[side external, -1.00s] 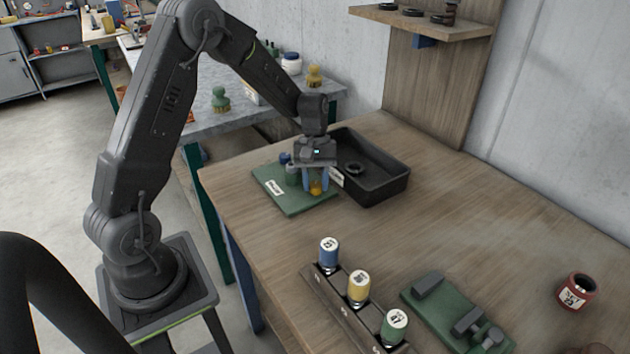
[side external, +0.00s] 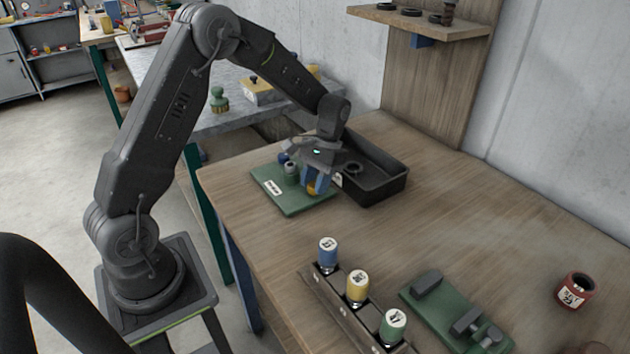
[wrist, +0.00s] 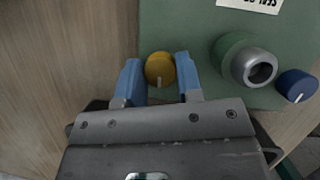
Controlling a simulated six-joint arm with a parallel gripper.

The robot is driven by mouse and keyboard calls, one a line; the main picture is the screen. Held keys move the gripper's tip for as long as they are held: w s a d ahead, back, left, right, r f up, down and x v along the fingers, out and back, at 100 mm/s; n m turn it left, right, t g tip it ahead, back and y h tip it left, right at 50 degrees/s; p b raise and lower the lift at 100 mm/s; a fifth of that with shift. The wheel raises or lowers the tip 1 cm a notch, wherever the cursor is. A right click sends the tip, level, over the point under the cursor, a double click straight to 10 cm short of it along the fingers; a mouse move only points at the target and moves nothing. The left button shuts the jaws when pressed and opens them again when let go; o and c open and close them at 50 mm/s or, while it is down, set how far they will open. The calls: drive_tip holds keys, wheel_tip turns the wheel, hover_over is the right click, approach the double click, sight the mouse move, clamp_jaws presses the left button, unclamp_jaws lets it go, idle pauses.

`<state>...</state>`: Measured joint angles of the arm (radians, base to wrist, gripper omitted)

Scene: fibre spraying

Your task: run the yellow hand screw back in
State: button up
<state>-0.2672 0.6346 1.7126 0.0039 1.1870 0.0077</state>
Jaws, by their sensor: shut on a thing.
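The yellow hand screw (wrist: 160,69), a round knob with a pale line on top, sits at the edge of the green plate (wrist: 180,20). In the side view the screw (side external: 311,189) is partly hidden by the blue fingers. My gripper (wrist: 158,62) has one finger on each side of the screw and is shut on it. In the side view my gripper (side external: 316,186) is low over the right part of the green plate (side external: 290,204). The screw's shaft is hidden.
A green cylinder with a metal bore (wrist: 255,66) and a blue knob (wrist: 297,86) stand right of the screw in the wrist view. A black tray (side external: 378,190) stands close by. A rack with several labelled bottles (side external: 340,305) is nearer the camera. The middle of the table is clear.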

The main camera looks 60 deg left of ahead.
drive_tip(key=shift+m, duration=0.3)
drive_tip(key=o, duration=0.9)
drive_tip(key=shift+o, duration=0.2)
drive_tip(key=v, duration=1.3)
drive_tip(key=shift+w+d+r, duration=0.15)
drive_tip(key=shift+r, duration=0.25)
drive_tip(key=s+d+r+m+t+y, duration=0.1)
drive_tip(key=s+d+r+t, duration=0.35)
drive_tip(key=s, duration=0.35)
drive_tip(key=s+d+r+m+t, duration=0.1)
drive_tip(key=s+d+r+t, duration=0.3)
drive_tip(key=s, duration=0.5)
drive_tip(key=s+d+f+t, duration=0.1)
drive_tip(key=s+d, duration=0.2)
drive_tip(key=s, duration=0.4)
drive_tip(key=shift+f, duration=0.4)
